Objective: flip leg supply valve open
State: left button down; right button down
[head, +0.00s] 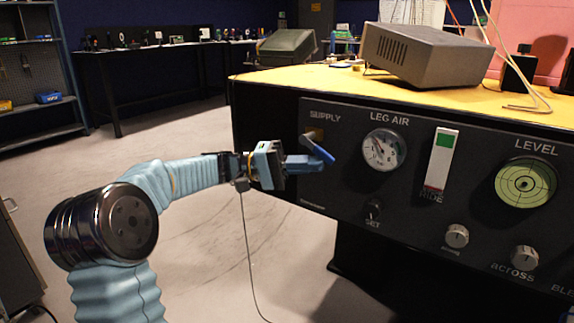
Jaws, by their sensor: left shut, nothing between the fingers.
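The leg supply valve has a blue lever (318,148) on the black panel (350,190), just below the SUPPLY label. The lever slants down to the right from its brass-coloured fitting (315,133). My left gripper (318,163) comes in from the left and is shut, with nothing between its fingers. Its fingertips are at the lower part of the lever; I cannot tell whether they touch it. My right gripper is not in view.
A LEG AIR gauge (384,150), a SET knob (373,210) and a LEVEL dial (525,184) sit to the right on the panel. A grey box (425,55) stands on the yellow top (330,80). Open floor (190,125) lies to the left.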

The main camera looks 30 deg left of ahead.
pick_arm(q)
jog(key=shift+d+n+t+h+b, duration=0.3)
jog(key=shift+d+n+h+b, duration=0.15)
jog(key=shift+h, duration=0.35)
jog(key=shift+s+d+r+b, duration=0.1)
jog(key=shift+d+r+b, duration=0.2)
jog(key=shift+r+b, duration=0.2)
jog(key=shift+d+r, duration=0.15)
jog(key=shift+f+b, duration=0.45)
jog(key=shift+f, duration=0.05)
jog(key=s+a+f+b, duration=0.1)
jog(key=s+a+f, duration=0.2)
jog(key=a+f, duration=0.4)
jog(key=shift+a, duration=1.05)
